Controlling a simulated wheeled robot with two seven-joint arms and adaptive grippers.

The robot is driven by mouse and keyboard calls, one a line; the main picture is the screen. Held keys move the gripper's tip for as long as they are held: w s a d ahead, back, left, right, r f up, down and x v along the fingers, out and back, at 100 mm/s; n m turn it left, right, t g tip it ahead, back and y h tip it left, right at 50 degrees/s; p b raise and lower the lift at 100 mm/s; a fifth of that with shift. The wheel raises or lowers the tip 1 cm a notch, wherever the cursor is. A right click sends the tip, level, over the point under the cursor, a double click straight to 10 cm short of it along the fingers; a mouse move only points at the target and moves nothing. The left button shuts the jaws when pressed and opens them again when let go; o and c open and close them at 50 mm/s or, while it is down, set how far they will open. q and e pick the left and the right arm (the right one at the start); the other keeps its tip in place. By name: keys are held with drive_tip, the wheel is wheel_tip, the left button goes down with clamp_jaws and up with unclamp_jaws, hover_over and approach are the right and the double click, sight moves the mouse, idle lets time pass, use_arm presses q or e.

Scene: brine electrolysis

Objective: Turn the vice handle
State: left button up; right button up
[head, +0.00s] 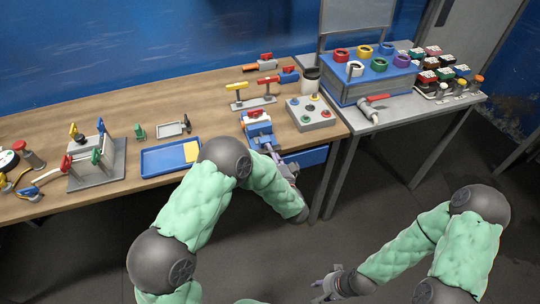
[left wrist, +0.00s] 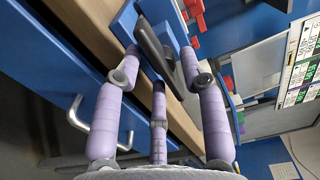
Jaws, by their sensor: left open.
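The blue vice (head: 257,128) stands at the front edge of the wooden bench in the head view. Its dark handle bar (left wrist: 155,45) shows in the left wrist view, slanting between the fingers of my left gripper (left wrist: 161,62). The purple fingers are spread around the bar; I cannot tell whether any touches it. In the head view my left gripper (head: 271,152) is at the vice's front, and the handle is largely hidden there. My right gripper (head: 328,284) hangs low over the floor, far from the vice, small and partly hidden by its wrist.
A blue drawer (head: 306,158) lies under the bench beside my left gripper; its metal handle (left wrist: 98,128) is near the fingers. A grey button box (head: 311,116) stands right of the vice, and a blue tray (head: 160,161) lies to its left. Floor around my right arm is clear.

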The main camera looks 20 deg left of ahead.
use_arm(q)
drive_tip(key=shift+w+a, duration=0.1)
drive_tip(key=shift+w, duration=0.05)
drive_tip(key=shift+c, duration=0.3)
clamp_jaws()
